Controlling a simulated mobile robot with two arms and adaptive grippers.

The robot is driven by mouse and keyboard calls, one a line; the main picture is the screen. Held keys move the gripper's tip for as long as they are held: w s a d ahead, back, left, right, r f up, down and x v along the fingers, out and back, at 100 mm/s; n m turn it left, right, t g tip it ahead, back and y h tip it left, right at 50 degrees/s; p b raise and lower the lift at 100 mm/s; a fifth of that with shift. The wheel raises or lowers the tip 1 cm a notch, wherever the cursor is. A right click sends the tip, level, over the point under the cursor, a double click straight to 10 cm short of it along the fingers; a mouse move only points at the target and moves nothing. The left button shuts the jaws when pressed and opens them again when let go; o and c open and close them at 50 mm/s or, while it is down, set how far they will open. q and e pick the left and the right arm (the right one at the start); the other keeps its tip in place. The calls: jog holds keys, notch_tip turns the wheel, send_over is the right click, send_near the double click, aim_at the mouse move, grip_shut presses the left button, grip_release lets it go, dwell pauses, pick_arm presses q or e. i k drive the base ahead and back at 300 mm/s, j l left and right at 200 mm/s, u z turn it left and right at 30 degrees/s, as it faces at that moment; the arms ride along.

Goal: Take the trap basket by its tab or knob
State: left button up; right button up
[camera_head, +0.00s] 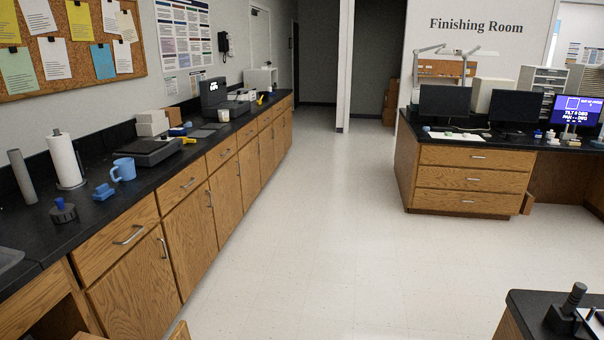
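I cannot make out a trap basket in the head view. The grey rim of what looks like a sink (9,258) is cut off at the left edge, on the black counter (30,240). Below it is an opening in the wooden cabinet (45,312), with its inside mostly out of frame. A small dark round item with a blue top (62,211) stands on the counter near the sink; I cannot tell what it is. Neither of my grippers is in view.
Wooden edges (180,331) jut up at the bottom. A black-topped bench (530,305) is at bottom right. The middle floor is clear.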

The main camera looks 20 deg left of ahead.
aim_at(63, 213)
jog(key=i+u, duration=0.2)
jog(key=i, duration=0.75)
jog(key=i+l+u, duration=0.2)
jog(key=i, duration=0.7)
